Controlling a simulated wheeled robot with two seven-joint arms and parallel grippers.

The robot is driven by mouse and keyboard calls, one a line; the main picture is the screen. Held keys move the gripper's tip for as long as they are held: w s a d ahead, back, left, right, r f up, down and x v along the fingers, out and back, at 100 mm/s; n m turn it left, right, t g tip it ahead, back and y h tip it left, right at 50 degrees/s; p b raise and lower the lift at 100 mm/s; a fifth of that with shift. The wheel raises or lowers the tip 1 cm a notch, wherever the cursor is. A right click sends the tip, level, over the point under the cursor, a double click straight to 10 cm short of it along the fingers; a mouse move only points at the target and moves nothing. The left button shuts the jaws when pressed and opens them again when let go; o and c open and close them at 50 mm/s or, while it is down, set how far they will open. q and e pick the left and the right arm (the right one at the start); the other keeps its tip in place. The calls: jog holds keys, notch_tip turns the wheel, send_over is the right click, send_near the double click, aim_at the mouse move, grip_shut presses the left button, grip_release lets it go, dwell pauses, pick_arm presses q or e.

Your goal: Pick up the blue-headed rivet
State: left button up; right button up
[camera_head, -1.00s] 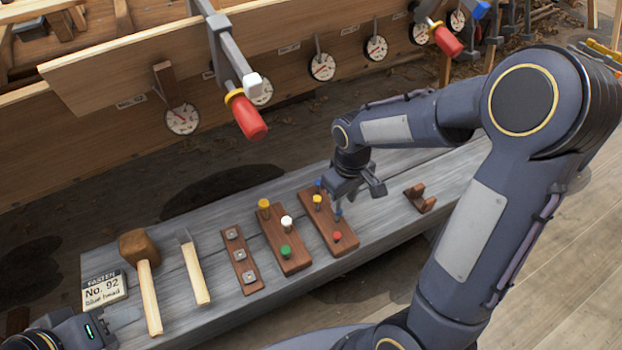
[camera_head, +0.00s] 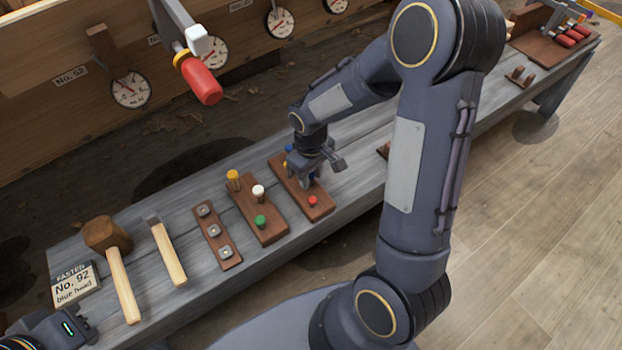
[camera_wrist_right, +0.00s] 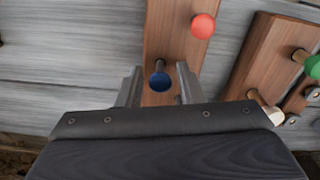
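In the right wrist view, a blue-headed rivet (camera_wrist_right: 160,81) stands in a brown wooden rack (camera_wrist_right: 170,40), near a red-headed rivet (camera_wrist_right: 203,26). My right gripper (camera_wrist_right: 160,86) is open, with one finger on each side of the blue head and small gaps showing. In the head view my right gripper (camera_head: 308,181) is low over the rack (camera_head: 318,207) and hides that rivet. Another blue head (camera_head: 288,148) shows at the rack's far end, beside a partly hidden yellow one. My left gripper (camera_head: 78,328) is at the lower left corner; its fingers are not clear.
A second rack (camera_head: 270,234) holds yellow, white and green-headed rivets. A strip with square metal pieces (camera_head: 228,262), a chisel-like tool (camera_head: 168,255), a mallet (camera_head: 122,285) and a "No. 92 blue head" card (camera_head: 75,284) lie on the grey bench. A red-handled clamp (camera_head: 202,80) hangs above.

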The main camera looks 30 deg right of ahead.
grip_shut()
